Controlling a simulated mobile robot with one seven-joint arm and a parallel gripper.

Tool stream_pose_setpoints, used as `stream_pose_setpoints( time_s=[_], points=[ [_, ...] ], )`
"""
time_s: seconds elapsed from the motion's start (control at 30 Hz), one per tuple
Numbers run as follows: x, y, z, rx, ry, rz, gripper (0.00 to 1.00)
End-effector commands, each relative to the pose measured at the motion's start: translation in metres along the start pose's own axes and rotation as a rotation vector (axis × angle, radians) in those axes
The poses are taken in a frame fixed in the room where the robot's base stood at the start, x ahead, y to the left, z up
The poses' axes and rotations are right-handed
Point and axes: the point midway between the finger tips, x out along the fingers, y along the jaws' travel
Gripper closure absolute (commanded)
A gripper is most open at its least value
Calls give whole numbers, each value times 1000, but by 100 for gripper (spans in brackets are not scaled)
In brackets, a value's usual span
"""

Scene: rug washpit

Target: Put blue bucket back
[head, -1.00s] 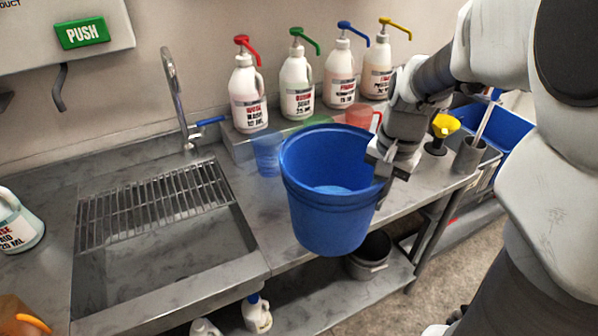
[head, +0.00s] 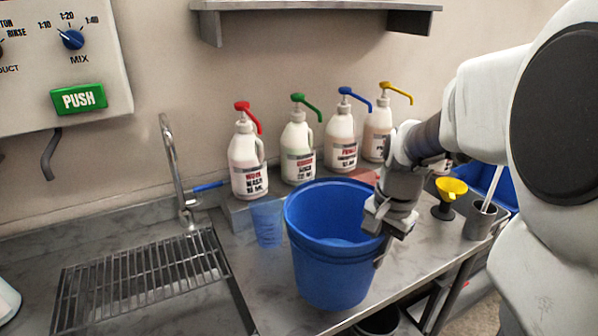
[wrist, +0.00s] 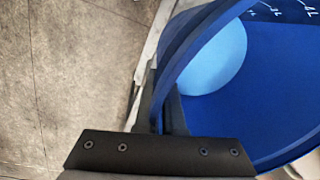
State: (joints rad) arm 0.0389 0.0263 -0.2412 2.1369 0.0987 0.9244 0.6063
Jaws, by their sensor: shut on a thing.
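The blue bucket (head: 335,270) is upright at the front of the steel counter, right of the sink. My gripper (head: 384,238) is shut on the right side of its rim. In the wrist view the bucket (wrist: 265,120) fills the right side, with its rim running between the fingers of my gripper (wrist: 165,112). A pale blue round patch and white scale marks show inside it. The bucket's underside is hidden, so I cannot tell whether it touches the counter.
Several pump bottles, including a red-topped one (head: 247,160), stand along the wall behind the bucket. A translucent blue jug (head: 267,222) is close at its left. The sink rack (head: 145,275) is further left. A yellow funnel (head: 450,190) and grey cup (head: 480,220) stand right of my arm.

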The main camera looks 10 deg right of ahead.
Motion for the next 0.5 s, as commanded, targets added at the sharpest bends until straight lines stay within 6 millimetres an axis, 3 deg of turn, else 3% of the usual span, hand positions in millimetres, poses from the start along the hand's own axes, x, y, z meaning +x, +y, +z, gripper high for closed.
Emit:
stream_pose_setpoints(
  time_s=[0.3, 0.5],
  points=[
    [32, -46, -15, -1, 3, -4, 100],
    [46, -66, -21, -2, 4, -5, 100]
  ],
)
